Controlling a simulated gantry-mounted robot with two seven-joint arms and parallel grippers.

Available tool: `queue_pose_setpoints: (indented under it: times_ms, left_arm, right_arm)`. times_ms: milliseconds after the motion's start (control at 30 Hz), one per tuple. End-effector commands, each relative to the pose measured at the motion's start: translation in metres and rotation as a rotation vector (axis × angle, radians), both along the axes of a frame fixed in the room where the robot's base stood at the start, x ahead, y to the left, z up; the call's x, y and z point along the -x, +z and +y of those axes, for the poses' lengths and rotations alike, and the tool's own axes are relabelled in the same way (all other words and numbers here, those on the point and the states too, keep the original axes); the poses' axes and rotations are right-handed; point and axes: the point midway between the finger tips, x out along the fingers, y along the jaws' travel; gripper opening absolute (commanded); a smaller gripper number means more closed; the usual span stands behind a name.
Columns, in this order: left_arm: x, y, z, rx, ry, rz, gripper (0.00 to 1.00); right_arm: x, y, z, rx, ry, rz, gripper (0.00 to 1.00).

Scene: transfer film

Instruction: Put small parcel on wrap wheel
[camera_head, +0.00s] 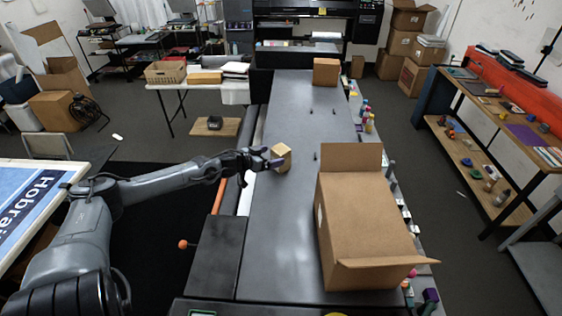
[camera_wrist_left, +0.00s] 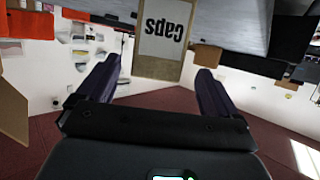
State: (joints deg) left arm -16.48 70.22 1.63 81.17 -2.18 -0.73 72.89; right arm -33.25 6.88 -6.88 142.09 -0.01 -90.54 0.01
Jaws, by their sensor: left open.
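The small parcel (camera_head: 281,157) is a little tan box on the grey table, left of its middle. My left gripper (camera_head: 268,159) reaches it from the left. In the left wrist view, the parcel (camera_wrist_left: 160,38) appears upside down with a white label reading "caps". It lies between the lines of the two open fingers (camera_wrist_left: 157,78), with a gap on each side. I cannot tell how far the fingertips reach past its near face. I cannot make out a wrap wheel for certain. My right gripper is not in view.
A large open carton (camera_head: 362,225) stands on the right front of the grey table (camera_head: 283,235). A small brown box (camera_head: 326,71) sits at the far end, before a big black printer (camera_head: 305,35). Small bottles line the right edge. The table's middle is mostly clear.

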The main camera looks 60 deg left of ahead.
Motion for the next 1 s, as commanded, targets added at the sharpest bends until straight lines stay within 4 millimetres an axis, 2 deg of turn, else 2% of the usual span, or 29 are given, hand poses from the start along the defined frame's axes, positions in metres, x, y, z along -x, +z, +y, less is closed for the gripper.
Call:
queue_pose_setpoints:
  times_ms: [467, 1000]
  left_arm:
    - [-0.011, -0.003, 0.001, 0.001, 0.0, -0.001, 0.94]
    - [-0.049, -0.017, 0.005, 0.002, 0.001, -0.002, 0.94]
  right_arm:
    - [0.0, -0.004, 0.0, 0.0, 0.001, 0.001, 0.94]
    - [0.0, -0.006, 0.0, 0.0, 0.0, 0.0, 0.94]
